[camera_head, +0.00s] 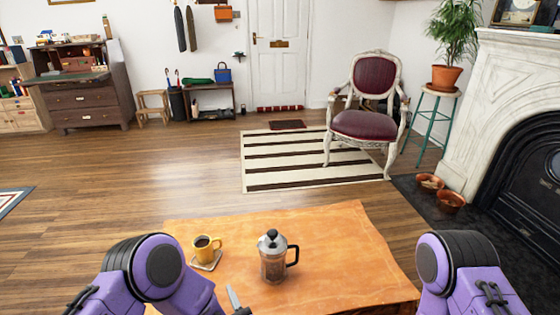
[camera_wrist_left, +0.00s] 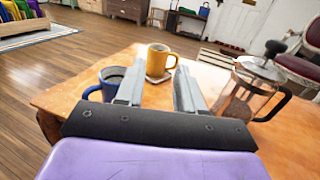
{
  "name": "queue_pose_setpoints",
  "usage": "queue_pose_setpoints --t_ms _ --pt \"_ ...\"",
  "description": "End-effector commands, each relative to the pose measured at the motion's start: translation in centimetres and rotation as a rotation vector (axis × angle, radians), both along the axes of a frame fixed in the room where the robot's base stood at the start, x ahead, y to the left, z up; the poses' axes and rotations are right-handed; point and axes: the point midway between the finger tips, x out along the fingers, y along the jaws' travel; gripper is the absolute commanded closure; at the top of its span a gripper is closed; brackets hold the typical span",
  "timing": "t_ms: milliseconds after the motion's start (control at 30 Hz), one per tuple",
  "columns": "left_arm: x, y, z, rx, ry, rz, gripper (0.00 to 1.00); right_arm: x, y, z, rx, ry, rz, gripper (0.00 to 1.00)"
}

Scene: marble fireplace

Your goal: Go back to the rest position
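In the head view, a yellow mug (camera_head: 205,249) with dark liquid stands on a small coaster (camera_head: 208,264) on the orange-brown table (camera_head: 335,250). A glass and metal French press (camera_head: 272,262) stands upright to its right. The left wrist view shows the yellow mug (camera_wrist_left: 160,62), the French press (camera_wrist_left: 247,97) and a blue mug (camera_wrist_left: 97,88) partly behind one finger. My left gripper (camera_wrist_left: 160,70) is open, with nothing between its fingers. In the head view, only a bit of it (camera_head: 236,299) shows low over the table's near side. My right gripper is out of view.
A maroon armchair (camera_head: 370,105) stands on a striped rug (camera_head: 290,160) beyond the table. A marble fireplace (camera_head: 500,105), plant stand (camera_head: 435,115) and clay bowls (camera_head: 450,202) are at the right.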

Motion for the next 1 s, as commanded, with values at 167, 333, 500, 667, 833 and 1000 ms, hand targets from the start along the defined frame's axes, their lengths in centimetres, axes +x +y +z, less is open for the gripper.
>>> queue_pose_setpoints --t_ms 167,333,500,667,833,1000 --pt "0.3 -0.8 -0.1 0.105 0.064 -0.031 0.63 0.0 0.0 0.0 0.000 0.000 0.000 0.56" --pt "0.7 -2.1 -0.7 0.288 0.181 -0.105 0.63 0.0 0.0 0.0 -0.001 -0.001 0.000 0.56" --pt "0.3 -3.2 -2.3 0.583 0.365 -0.226 0.63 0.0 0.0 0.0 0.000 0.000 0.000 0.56" --pt "-1.5 -3.0 -6.3 1.025 0.618 -0.419 0.63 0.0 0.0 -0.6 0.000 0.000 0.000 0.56" --pt "-6.8 0.1 -14.0 1.647 0.944 -0.774 0.63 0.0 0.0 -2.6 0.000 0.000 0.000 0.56" --pt "-13.9 5.1 -19.9 2.078 1.153 -1.183 0.63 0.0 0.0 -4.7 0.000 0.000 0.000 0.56"
